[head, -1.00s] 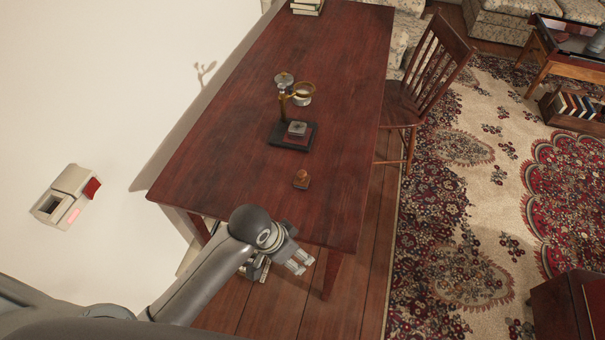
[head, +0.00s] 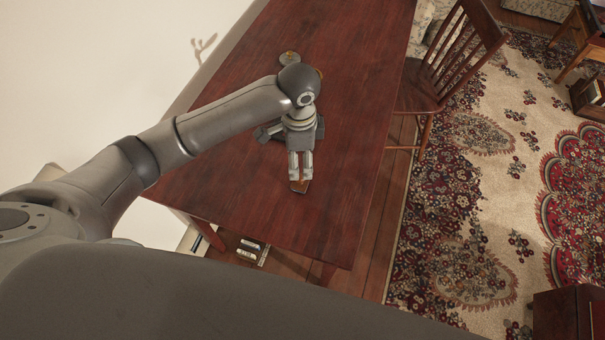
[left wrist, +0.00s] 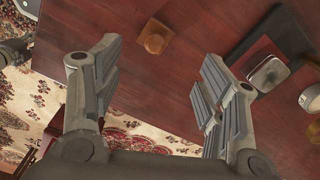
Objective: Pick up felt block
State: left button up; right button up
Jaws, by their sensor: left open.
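A small orange-brown block with a raised rounded top, which I take to be the felt block (head: 299,188), lies on the dark red wooden table (head: 335,190). In the head view the fingers partly cover it. My left gripper (head: 300,177) is above it, pointing down at the table. In the left wrist view the block (left wrist: 154,37) shows whole, just beyond the fingertips and nearer the left finger. The left gripper (left wrist: 161,58) is open there, with nothing between its fingers.
A dark stand base with a grey metal block (left wrist: 269,74) lies to the right in the left wrist view. In the head view my arm mostly hides that stand. A wooden chair (head: 450,65) stands at the table's right side. The near right tabletop is clear.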

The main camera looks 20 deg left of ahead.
aim_at(300, 177)
pick_arm(q)
notch_tip(300, 177, down, 4)
jog(key=shift+s, duration=0.15)
jog(key=f, duration=0.2)
jog(key=f+p, duration=0.1)
jog(key=f, duration=0.2)
jog(key=shift+s+d+f, duration=0.1)
jog(key=shift+s+f, duration=0.1)
jog(key=shift+f, duration=0.25)
jog(key=c, duration=0.9)
pick_arm(e)
jog(key=shift+s+d+r, duration=0.25)
jog(key=shift+s+r, duration=0.25)
jog(key=shift+s, duration=0.2)
